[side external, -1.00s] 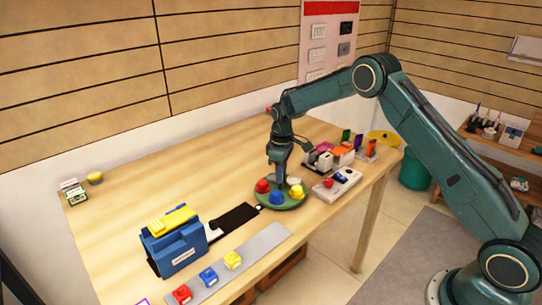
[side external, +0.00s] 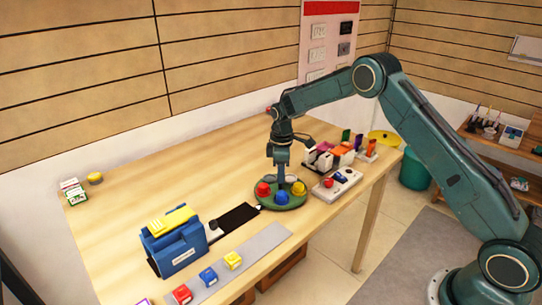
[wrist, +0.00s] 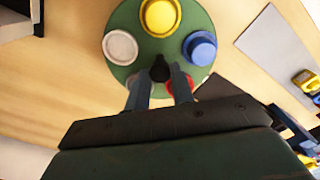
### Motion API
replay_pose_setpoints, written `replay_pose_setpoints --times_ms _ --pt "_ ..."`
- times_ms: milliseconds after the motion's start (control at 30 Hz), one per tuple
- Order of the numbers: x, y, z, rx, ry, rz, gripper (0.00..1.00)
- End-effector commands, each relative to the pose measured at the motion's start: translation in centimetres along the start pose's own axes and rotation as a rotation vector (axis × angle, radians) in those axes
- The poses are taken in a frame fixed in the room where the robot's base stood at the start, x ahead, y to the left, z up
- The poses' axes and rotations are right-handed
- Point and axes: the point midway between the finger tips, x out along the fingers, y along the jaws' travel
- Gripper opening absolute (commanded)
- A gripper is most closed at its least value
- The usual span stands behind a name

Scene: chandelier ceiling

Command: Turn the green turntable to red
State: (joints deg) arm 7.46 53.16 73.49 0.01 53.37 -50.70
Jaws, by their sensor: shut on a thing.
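The round green turntable (side external: 259,200) sits on the wooden table under my arm; it also fills the top of the wrist view (wrist: 160,45). Around its rim are a red piece (side external: 263,189), a blue piece (side external: 282,198), a yellow piece (side external: 298,188) and pale pieces, one a white disc (wrist: 120,47). A black knob (wrist: 160,68) stands at its centre. My gripper (wrist: 160,80) points down over the centre, its fingers shut on the black knob. In the wrist view the red piece (wrist: 182,87) is partly hidden by a finger.
A blue case (side external: 173,247) and a grey strip (side external: 262,245) with coloured blocks lie front left. Several items (side external: 335,155) crowd behind right. The table's back left is mostly clear.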

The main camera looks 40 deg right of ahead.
Motion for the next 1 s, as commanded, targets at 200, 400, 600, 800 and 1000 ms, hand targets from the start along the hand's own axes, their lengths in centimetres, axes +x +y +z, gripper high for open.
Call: replay_pose_setpoints --times_ms 200,400,600,800,1000 --pt "-0.07 0.02 -0.03 -0.109 0.001 0.001 0.0" --pt "-0.08 0.02 -0.04 -0.209 0.001 0.001 0.0" --pt "-0.09 0.02 -0.04 -0.302 0.001 0.001 0.0" --pt "-0.09 0.03 -0.05 -0.372 0.001 0.001 0.0" --pt "-0.1 0.03 -0.05 -0.412 0.001 0.001 0.0"
